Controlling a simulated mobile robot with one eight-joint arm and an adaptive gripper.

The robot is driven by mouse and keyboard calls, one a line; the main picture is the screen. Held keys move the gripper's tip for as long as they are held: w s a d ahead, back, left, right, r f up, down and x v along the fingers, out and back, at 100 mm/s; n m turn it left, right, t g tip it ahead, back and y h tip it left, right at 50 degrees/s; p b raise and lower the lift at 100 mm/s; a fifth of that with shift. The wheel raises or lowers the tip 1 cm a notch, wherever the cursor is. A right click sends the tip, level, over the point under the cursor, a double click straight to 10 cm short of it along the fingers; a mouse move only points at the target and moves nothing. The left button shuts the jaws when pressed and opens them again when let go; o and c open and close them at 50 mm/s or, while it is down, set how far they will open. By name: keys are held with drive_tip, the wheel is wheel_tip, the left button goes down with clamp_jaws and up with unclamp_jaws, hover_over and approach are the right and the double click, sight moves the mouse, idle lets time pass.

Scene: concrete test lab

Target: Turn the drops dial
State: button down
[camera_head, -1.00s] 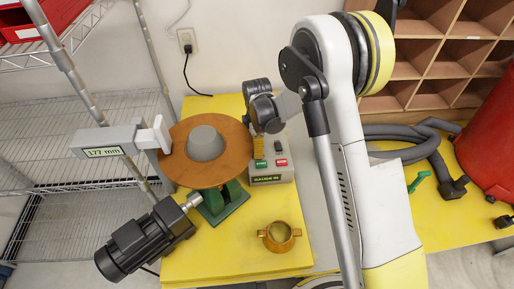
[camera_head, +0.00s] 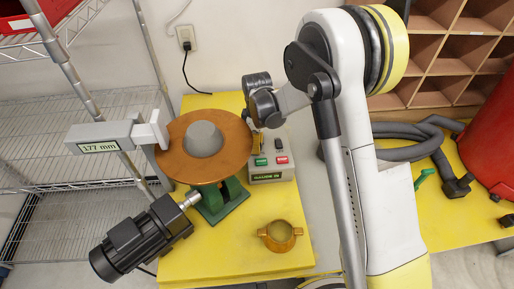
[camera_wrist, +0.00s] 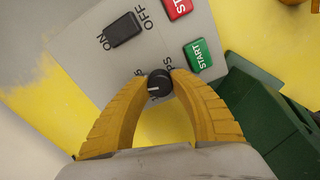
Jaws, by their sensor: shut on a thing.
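The drops dial (camera_wrist: 159,85) is a small black knob with a white mark, on a grey control box (camera_wrist: 85,55). The mark points to the left in the wrist view. My gripper (camera_wrist: 160,76) has its two yellow fingers shut on the dial, one on each side. The fingers partly cover the lettering around the dial. In the head view the control box (camera_head: 285,175) stands beside the round brown table, and my gripper (camera_head: 257,143) is over its back left part; the dial is hidden there.
A green START button (camera_wrist: 197,55), red button (camera_wrist: 177,8) and black ON/OFF switch (camera_wrist: 122,30) sit close by. A brown disc (camera_head: 178,165) with a grey cone on a green stand is left of the box. A brass ring (camera_head: 280,236) lies on the yellow table.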

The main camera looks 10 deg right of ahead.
drive_tip(key=m+b, duration=0.2)
drive_tip(key=m, duration=0.3)
drive_tip(key=shift+m+b, duration=0.3)
drive_tip(key=shift+b, duration=0.1)
idle(0.3)
drive_tip(key=c, duration=1.4)
unclamp_jaws()
drive_tip(key=shift+o, duration=0.2)
wheel_tip(320, 180, up, 12)
drive_tip(key=shift+s, duration=0.1)
